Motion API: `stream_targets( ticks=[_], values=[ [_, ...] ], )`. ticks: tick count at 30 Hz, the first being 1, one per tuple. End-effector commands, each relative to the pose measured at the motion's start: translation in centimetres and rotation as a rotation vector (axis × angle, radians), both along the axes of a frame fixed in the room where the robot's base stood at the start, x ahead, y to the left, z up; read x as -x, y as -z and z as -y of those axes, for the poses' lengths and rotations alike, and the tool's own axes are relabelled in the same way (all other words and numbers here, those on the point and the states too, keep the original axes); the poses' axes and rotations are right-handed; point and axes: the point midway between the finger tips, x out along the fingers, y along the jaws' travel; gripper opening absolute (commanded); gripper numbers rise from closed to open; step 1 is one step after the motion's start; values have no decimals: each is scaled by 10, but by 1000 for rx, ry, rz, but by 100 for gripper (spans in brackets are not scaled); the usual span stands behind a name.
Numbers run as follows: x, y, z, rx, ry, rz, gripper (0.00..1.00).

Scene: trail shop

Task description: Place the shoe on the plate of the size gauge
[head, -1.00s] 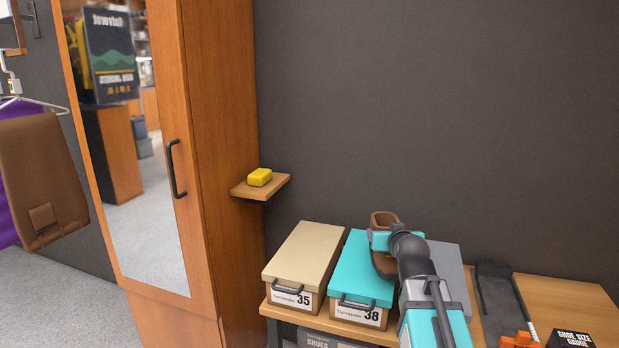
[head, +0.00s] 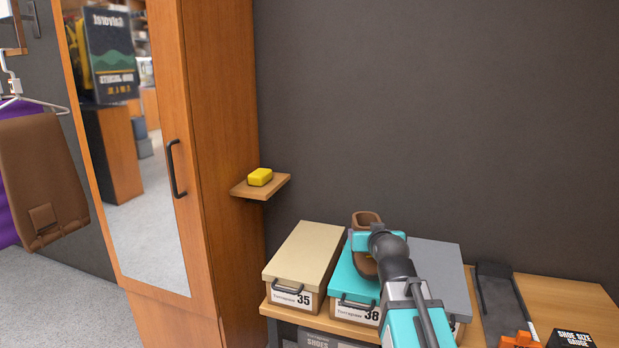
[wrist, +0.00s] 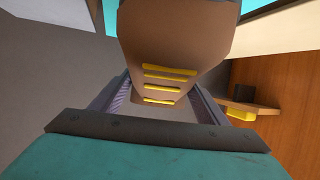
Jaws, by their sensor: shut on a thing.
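A brown shoe (head: 366,221) is held in my gripper (head: 376,240) above the teal-lidded box, in the head view. In the wrist view the shoe (wrist: 170,50), with yellow laces, sits between the two fingers of my gripper (wrist: 158,103). My arm hides part of the shoe in the head view. The size gauge (head: 500,300) lies on the bench at the right, a dark flat plate with an orange part (head: 518,341) at its near end. Its plate looks bare, and the shoe is well to its left.
A cream box (head: 304,252) marked 35, a teal box (head: 350,312) marked 38 and a grey box (head: 445,265) stand in a row on the bench (head: 570,300). A small shelf (head: 270,189) holds a yellow block (head: 260,177). A mirrored cabinet (head: 220,130) stands left.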

Motion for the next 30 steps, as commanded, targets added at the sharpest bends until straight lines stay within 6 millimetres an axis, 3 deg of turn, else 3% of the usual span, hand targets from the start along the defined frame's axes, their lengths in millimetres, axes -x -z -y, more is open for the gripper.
stream_targets(
  ticks=[21, 30],
  values=[
    [0, -85, 0, 0, 0, 2, 30],
    [0, -112, 0, 0, 0, 2, 30]
  ],
)
